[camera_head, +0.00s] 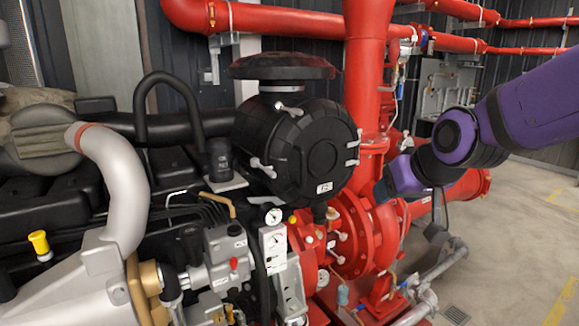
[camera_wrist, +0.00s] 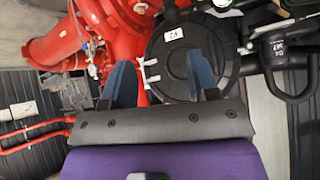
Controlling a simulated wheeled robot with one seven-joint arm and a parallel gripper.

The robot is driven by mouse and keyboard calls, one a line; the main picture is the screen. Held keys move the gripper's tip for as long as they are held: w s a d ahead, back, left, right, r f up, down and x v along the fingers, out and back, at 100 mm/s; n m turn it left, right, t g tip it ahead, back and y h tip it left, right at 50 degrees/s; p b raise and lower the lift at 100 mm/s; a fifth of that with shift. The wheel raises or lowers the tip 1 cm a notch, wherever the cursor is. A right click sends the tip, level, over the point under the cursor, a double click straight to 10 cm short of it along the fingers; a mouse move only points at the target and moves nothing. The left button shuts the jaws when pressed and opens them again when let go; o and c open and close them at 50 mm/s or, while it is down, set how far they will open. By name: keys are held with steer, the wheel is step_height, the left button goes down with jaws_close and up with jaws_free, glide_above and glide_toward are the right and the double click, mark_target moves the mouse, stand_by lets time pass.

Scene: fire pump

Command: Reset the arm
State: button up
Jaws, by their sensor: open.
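My purple arm (camera_head: 540,105) reaches in from the right in the head view, bent in front of the red pump. My gripper (camera_wrist: 162,75) shows in the wrist view with its two blue fingers spread apart and nothing between them. Behind the fingers are the round black air filter housing (camera_wrist: 182,65) and the red pump piping (camera_wrist: 112,25). In the head view the end of my arm is near the red pump casing, to the right of the black housing (camera_head: 295,150). Whether it touches anything there, I cannot tell.
The engine with a silver pipe (camera_head: 118,185) fills the left. A red vertical pipe (camera_head: 368,75) and the red pump casing (camera_head: 375,235) stand mid-picture. Gauges (camera_head: 273,217) sit low in the middle. Free floor (camera_head: 520,240) lies at the right.

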steer(key=s+d+r+m+g+h, duration=0.1)
steer(key=s+d, duration=0.4)
steer(key=s, duration=0.4)
steer(key=s+d+r+m+g+h, duration=0.1)
steer(key=s+d+r, duration=0.1)
steer(key=s+d, duration=0.4)
steer(key=s, duration=0.4)
steer(key=shift+r+g+h, duration=0.25)
steer(key=shift+g+h, duration=0.05)
